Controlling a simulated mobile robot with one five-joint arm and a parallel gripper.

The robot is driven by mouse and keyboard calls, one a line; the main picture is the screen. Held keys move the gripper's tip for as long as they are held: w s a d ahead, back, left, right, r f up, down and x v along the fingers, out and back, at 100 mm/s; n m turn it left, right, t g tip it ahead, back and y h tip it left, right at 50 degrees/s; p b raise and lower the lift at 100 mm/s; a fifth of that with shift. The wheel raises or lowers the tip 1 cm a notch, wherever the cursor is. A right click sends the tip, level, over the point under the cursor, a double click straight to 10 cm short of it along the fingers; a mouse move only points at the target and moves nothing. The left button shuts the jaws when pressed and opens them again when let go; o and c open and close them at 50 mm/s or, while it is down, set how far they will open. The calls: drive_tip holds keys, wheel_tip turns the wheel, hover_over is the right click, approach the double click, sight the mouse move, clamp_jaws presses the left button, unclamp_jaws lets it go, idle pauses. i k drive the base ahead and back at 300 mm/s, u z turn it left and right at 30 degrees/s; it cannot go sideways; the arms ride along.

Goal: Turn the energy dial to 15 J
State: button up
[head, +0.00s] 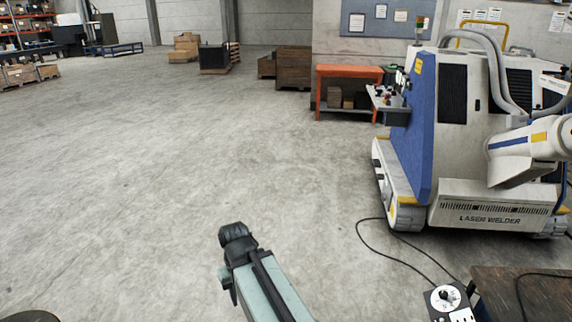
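A round white dial (446,297) with a dark centre and small dark marks sits on a dark box at the bottom right of the head view. The marks are too small to read, so I cannot tell its setting or whether it is the energy dial. My arm rises from the bottom edge near the middle, pale green with a dark joint-like end, well left of the dial and apart from it. I cannot make out any gripper fingers in this view.
A large laser welder (480,213) stands at the right, with a black cable (385,258) on the floor before it. A dark tabletop (530,290) fills the bottom right corner. An orange bench (348,71) stands behind. The concrete floor (150,150) at left and centre is clear.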

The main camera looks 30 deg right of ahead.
sight(442, 294)
drive_tip(key=z, duration=0.25)
drive_tip(key=i, duration=1.75)
drive_tip(key=z, duration=0.4)
drive_tip(key=k, duration=0.9)
drive_tip(key=z, duration=0.2)
drive_tip(key=i, duration=0.9)
drive_tip(key=u, duration=0.05)
